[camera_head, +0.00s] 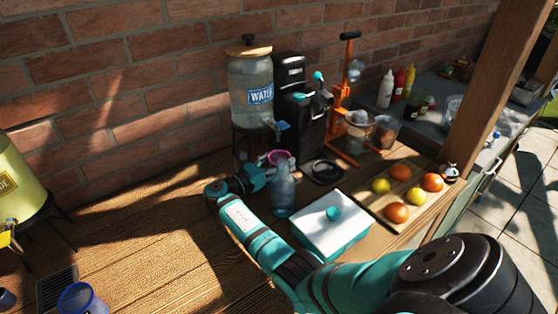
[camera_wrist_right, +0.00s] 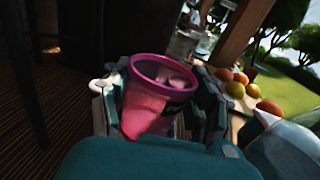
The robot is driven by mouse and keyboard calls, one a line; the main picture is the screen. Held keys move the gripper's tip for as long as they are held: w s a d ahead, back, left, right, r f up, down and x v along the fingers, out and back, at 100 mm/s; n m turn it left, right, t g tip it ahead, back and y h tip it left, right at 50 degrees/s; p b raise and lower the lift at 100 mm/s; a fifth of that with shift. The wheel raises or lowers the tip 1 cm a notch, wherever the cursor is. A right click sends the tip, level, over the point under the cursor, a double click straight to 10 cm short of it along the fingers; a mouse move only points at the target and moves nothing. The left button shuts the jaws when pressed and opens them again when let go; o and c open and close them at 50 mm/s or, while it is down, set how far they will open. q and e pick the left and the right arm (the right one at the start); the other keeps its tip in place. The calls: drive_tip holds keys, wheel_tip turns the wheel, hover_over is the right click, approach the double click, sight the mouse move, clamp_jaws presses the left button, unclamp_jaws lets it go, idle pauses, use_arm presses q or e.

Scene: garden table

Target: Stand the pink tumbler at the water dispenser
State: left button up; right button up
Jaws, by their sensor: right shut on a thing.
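The pink tumbler (camera_wrist_right: 146,115) is held upright or slightly tilted between the fingers of my right gripper (camera_wrist_right: 160,95), seen in the right wrist view. In the head view only the tumbler's pink rim (camera_head: 279,157) shows clearly, behind a clear bottle, and my right gripper (camera_head: 268,174) is partly hidden. The water dispenser (camera_head: 250,92), a glass jar with a wooden lid and a "WATER" label, stands on a dark stand against the brick wall. Its tap (camera_head: 279,126) points toward the front, and the tumbler is below and in front of it. My left gripper is out of view.
The clear bottle (camera_head: 283,192) stands close to my right gripper. A white-topped box (camera_head: 325,222) and a board of fruit (camera_head: 397,212) lie to the right. A black machine (camera_head: 292,100) adjoins the dispenser. The wooden table (camera_head: 150,235) is mostly clear at left.

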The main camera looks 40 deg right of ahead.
drive_tip(key=shift+f, duration=0.2)
drive_tip(key=o, duration=1.3)
drive_tip(key=shift+a, duration=0.15)
drive_tip(key=a+b, duration=0.2)
drive_tip(key=a, duration=0.8)
drive_tip(key=shift+a, duration=0.3)
drive_tip(key=shift+a+r+b, duration=0.1)
drive_tip(key=shift+a+b, duration=0.2)
drive_tip(key=shift+a, duration=0.3)
